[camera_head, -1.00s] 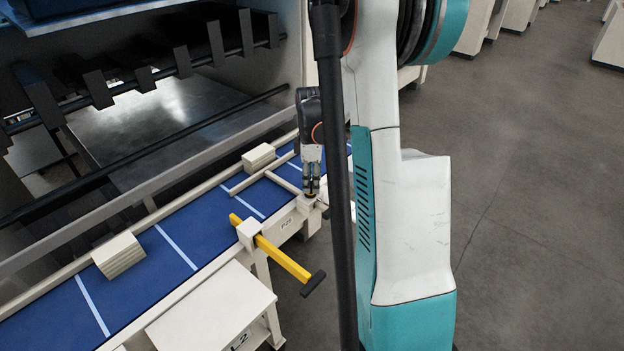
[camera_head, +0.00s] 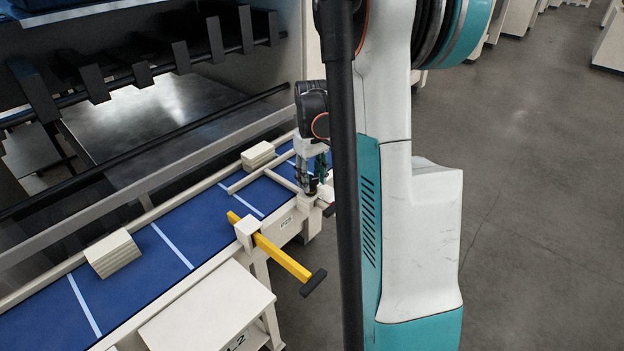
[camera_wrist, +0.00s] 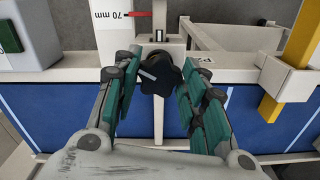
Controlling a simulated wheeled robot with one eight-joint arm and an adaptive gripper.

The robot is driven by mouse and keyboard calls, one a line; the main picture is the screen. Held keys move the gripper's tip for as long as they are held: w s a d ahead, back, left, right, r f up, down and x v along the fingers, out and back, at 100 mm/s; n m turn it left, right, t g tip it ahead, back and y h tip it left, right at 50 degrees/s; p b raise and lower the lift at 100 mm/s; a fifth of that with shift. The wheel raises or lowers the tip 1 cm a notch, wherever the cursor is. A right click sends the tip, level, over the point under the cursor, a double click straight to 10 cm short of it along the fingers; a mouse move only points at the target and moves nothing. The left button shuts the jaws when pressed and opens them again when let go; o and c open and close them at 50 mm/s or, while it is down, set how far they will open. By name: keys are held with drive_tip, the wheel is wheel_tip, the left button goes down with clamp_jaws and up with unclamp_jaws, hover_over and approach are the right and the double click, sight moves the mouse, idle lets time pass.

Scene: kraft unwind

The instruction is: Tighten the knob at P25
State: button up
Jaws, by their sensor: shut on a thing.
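The black star-shaped knob (camera_wrist: 160,75) with a white mark on its top is in the middle of the wrist view. The contact is not clear in the picture. In the head view my gripper (camera_head: 312,187) is down at the front rail, just beyond the P25 label (camera_head: 286,222), and mostly hides the knob.
A yellow bar (camera_head: 280,256) with a black end sticks out from a cream block left of my gripper. Cream blocks (camera_head: 113,254) (camera_head: 258,155) sit on the blue bed (camera_head: 150,260).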

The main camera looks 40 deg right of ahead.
drive_tip(key=m, duration=0.3)
drive_tip(key=m+b, duration=0.1)
drive_tip(key=m, duration=0.2)
drive_tip(key=shift+w+a+r+m, duration=0.1)
drive_tip(key=shift+w+m, duration=0.05)
drive_tip(key=shift+m, duration=0.15)
drive_tip(key=m+b, duration=0.1)
drive_tip(key=m, duration=0.4)
drive_tip(key=shift+w, duration=0.1)
drive_tip(key=shift+m, duration=0.4)
drive_tip(key=o, duration=1.1)
wheel_tip(320, 180, up, 12)
drive_tip(key=shift+a, duration=0.15)
